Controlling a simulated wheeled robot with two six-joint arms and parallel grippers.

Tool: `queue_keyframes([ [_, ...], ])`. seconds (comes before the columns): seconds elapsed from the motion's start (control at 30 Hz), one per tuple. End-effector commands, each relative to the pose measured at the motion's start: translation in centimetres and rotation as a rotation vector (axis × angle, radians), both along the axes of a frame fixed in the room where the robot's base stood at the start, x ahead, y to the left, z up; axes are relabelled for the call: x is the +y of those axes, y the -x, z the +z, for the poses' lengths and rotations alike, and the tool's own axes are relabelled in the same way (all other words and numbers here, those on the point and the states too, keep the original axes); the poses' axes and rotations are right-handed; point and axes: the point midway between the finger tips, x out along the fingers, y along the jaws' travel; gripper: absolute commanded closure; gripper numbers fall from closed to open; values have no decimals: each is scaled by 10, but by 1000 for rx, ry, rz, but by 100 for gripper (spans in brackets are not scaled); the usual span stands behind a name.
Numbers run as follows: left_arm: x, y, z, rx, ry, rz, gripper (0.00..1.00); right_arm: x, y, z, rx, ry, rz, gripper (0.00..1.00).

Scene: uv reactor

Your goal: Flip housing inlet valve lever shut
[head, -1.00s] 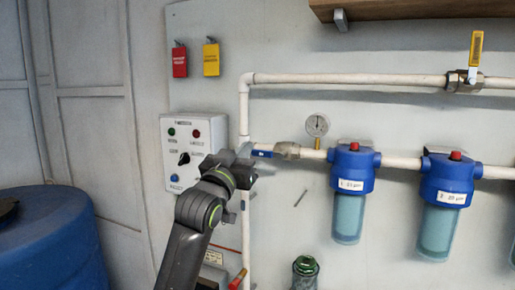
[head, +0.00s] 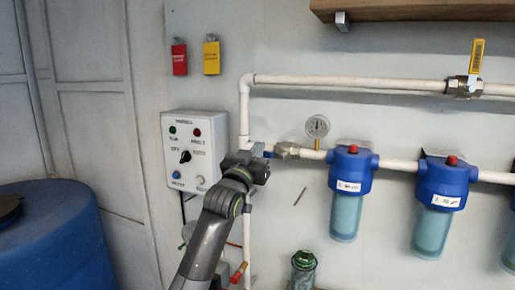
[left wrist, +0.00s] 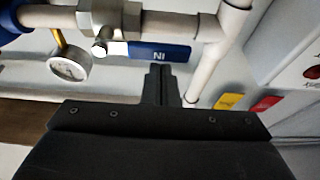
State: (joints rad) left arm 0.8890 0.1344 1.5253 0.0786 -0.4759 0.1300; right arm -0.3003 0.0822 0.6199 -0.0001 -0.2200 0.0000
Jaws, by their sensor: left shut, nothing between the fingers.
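The inlet valve (head: 287,150) sits on the white pipe left of the first blue filter housing (head: 350,168). Its blue lever (head: 268,154) lies along the pipe, pointing left, partly hidden by my left gripper (head: 257,158). In the left wrist view the lever (left wrist: 160,54) shows the letters "IN", with the valve body (left wrist: 108,18) to its left. My left gripper's fingers (left wrist: 160,72) are shut and empty, with their tips close to the lever's edge; I cannot tell if they touch. My right gripper is not in view.
A pressure gauge (head: 317,126) stands above the pipe right of the valve. A control box (head: 190,150) is on the wall at left. The upper pipe (head: 350,82) carries a yellow-levered valve (head: 463,87). A blue barrel (head: 50,235) stands at lower left.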

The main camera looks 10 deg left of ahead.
Motion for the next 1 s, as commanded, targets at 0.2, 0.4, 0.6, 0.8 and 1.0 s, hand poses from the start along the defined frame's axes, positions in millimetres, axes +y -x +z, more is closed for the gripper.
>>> queue_keyframes([
  [0.2,0,0,-1,0,0,0,100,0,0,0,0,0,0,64],
  [0.4,0,0,-1,2,8,0,100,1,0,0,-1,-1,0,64],
  [0.6,1,0,-4,11,50,0,100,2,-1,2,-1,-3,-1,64],
  [0.8,1,0,-6,17,77,0,100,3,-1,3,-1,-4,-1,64],
  [1.0,1,-1,-9,25,114,-1,100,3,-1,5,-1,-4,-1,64],
])
